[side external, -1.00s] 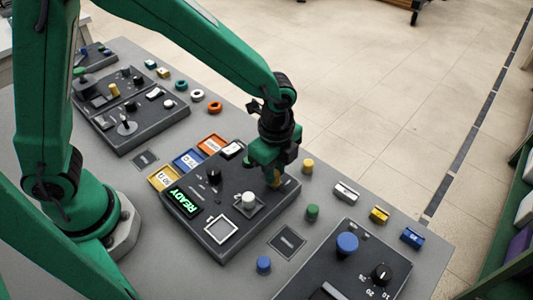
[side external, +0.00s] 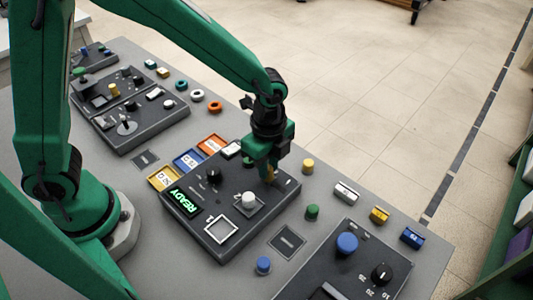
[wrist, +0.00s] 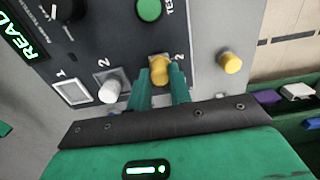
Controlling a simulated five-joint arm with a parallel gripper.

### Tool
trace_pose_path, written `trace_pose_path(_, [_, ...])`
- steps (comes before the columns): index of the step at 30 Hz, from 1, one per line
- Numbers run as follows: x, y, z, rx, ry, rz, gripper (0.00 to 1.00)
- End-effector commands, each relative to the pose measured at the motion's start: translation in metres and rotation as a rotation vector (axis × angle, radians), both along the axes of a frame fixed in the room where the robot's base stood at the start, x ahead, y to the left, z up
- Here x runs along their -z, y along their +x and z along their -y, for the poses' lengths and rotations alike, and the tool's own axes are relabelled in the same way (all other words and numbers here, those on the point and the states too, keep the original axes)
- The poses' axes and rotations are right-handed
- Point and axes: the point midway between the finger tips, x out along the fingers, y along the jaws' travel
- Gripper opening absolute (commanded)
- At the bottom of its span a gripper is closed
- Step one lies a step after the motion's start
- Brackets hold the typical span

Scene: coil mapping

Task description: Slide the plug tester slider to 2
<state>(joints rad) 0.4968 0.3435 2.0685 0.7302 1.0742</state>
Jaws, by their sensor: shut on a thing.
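The plug tester (side external: 232,238) is a dark box with a lit READY display (side external: 185,201). Its yellow slider handle (wrist: 160,68) sits between the two green fingers of my gripper (wrist: 162,84), which are shut on it. A printed 2 is just right of the handle in the wrist view; whether the handle is lined up with it I cannot tell. In the side view my gripper (side external: 264,168) reaches down to the panel's far right part and hides most of the handle. A white plug (wrist: 110,91) stands in the socket marked 2. The socket marked 1 (wrist: 70,91) is empty.
A green button (wrist: 149,9) and a black knob (side external: 213,175) are on the same panel. Loose yellow (side external: 308,166), green (side external: 312,212) and blue (side external: 263,264) plugs stand on the table beside it. Another panel with a blue knob (side external: 347,243) is at the front right.

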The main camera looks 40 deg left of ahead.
Motion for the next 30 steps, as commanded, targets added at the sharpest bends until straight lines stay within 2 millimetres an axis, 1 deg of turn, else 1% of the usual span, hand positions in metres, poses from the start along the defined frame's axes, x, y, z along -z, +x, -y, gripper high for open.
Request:
trace_pose_path(29, [-0.0010, 0.0009, -0.0013, 0.000, -0.002, 0.003, 0.04])
trace_pose_path(30, [-0.0010, 0.0009, -0.0013, 0.000, -0.002, 0.003, 0.24])
